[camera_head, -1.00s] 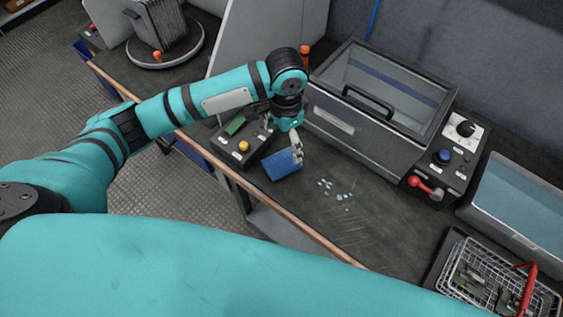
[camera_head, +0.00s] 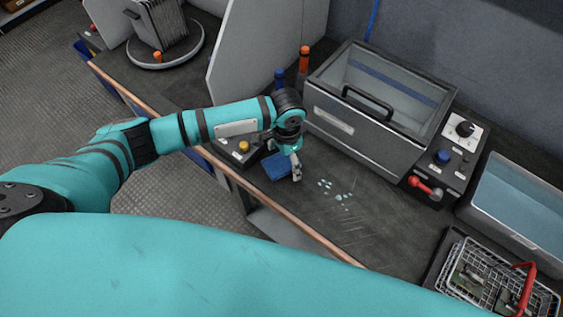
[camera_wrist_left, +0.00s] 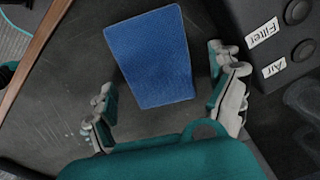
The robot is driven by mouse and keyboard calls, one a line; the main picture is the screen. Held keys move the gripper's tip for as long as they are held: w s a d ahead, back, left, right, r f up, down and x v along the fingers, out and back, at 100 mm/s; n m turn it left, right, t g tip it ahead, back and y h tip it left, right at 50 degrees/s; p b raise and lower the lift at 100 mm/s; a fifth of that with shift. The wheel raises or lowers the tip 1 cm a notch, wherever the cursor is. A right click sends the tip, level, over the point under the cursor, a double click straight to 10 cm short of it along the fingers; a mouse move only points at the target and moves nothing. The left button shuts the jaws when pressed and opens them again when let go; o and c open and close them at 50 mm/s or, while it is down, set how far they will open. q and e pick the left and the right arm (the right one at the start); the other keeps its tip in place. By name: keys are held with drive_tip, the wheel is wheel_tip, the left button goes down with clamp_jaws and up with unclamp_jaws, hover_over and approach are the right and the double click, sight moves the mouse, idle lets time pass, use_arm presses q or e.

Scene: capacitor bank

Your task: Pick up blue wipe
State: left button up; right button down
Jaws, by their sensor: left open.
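The blue wipe (camera_head: 277,168) lies flat on the dark bench top in the head view, partly hidden by my left gripper (camera_head: 290,172). In the left wrist view the wipe (camera_wrist_left: 157,58) is a blue rectangle seen between the two fingers. My left gripper (camera_wrist_left: 170,105) is open and empty there, its fingers on either side of the wipe's near end. It points down close above the wipe; I cannot tell the exact height. My right gripper is not in view.
A grey lidded tank (camera_head: 370,110) stands behind the wipe. A black control box (camera_head: 237,152) with a yellow button is to the left. Pale droplets (camera_head: 338,196) lie to the right. A wire basket (camera_head: 490,280) with a red handle is at the lower right.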

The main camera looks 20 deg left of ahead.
sight(286, 161)
use_arm(q)
drive_tip(key=c, duration=1.2)
drive_tip(key=shift+o, duration=0.2)
drive_tip(key=shift+r, duration=0.9)
drive_tip(key=shift+s+r, duration=0.25)
drive_tip(key=shift+r, duration=0.7)
drive_tip(key=s+d+r, duration=0.1)
drive_tip(key=s+d, duration=0.3)
drive_tip(key=s, duration=1.1)
drive_tip(key=shift+r+b, duration=0.2)
drive_tip(key=shift+b, duration=0.15)
